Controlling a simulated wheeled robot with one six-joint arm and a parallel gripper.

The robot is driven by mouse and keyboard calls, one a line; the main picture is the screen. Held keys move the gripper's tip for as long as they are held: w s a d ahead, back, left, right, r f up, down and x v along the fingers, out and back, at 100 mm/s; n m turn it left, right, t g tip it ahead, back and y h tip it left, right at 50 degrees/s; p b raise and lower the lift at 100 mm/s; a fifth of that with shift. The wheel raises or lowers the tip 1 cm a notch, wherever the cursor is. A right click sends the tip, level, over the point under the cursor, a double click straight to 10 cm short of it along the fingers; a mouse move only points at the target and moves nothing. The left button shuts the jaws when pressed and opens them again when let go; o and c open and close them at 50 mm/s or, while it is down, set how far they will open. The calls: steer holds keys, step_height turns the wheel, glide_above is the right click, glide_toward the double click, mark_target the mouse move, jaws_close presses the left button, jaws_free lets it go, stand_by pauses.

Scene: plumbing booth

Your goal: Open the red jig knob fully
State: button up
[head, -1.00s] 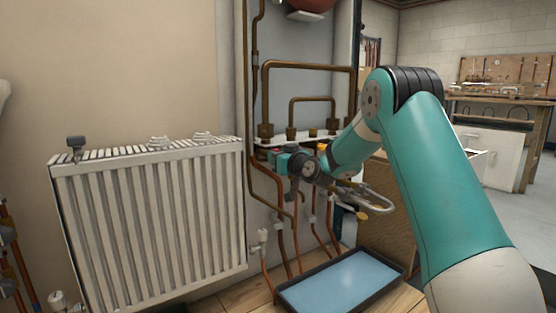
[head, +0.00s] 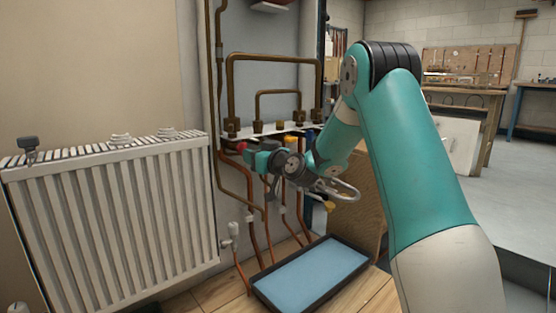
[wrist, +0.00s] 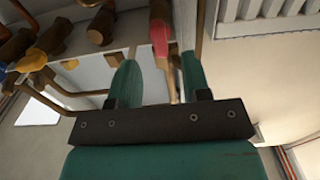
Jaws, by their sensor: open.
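The red jig knob (head: 241,148) is a small red handle under the left end of the white manifold rail, partly hidden by my gripper in the head view. In the wrist view the red knob (wrist: 158,36) hangs between the lines of my two teal fingers, its lower end level with the fingertips. My gripper (wrist: 157,60) is open, with a gap on both sides of the knob and no clear contact. In the head view my gripper (head: 250,160) sits just right of and below the knob. I cannot tell the depth between them.
Brass pipes (head: 275,58) rise above the manifold, and copper pipes (head: 255,235) run down below it. Yellow and orange fittings (wrist: 42,45) lie left in the wrist view. A white radiator (head: 110,210) stands left.

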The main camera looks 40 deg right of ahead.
steer(key=s, duration=1.2)
steer(key=shift+d+b, duration=0.15)
steer(key=shift+b, duration=0.25)
